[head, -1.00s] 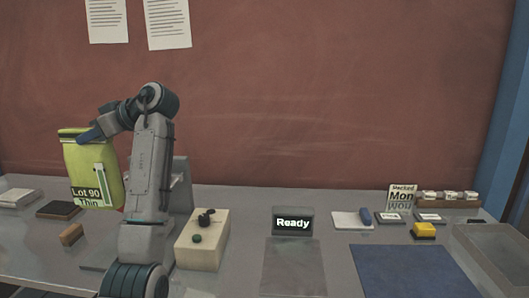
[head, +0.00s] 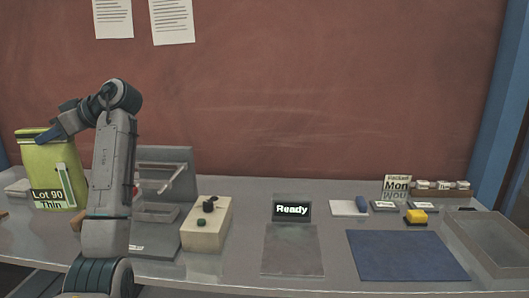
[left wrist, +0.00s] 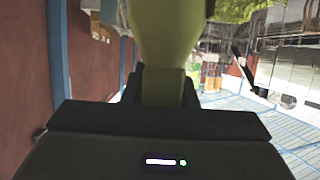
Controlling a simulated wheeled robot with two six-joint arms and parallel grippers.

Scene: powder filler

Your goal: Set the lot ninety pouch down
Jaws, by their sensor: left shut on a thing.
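The yellow-green pouch (head: 45,160), labelled "Lot 90 Thin", is upright at the far left of the table in the head view. My left gripper (head: 48,136) is shut on its top edge. The pouch's lower end is level with the table's back left part; I cannot tell whether it touches. In the left wrist view the pouch (left wrist: 165,45) fills the upper middle, between the fingers. My right gripper is not in view.
A grey filler stand (head: 162,200) and a cream control box (head: 207,225) stand right of my left arm. A white item (head: 18,187) is beside the pouch.

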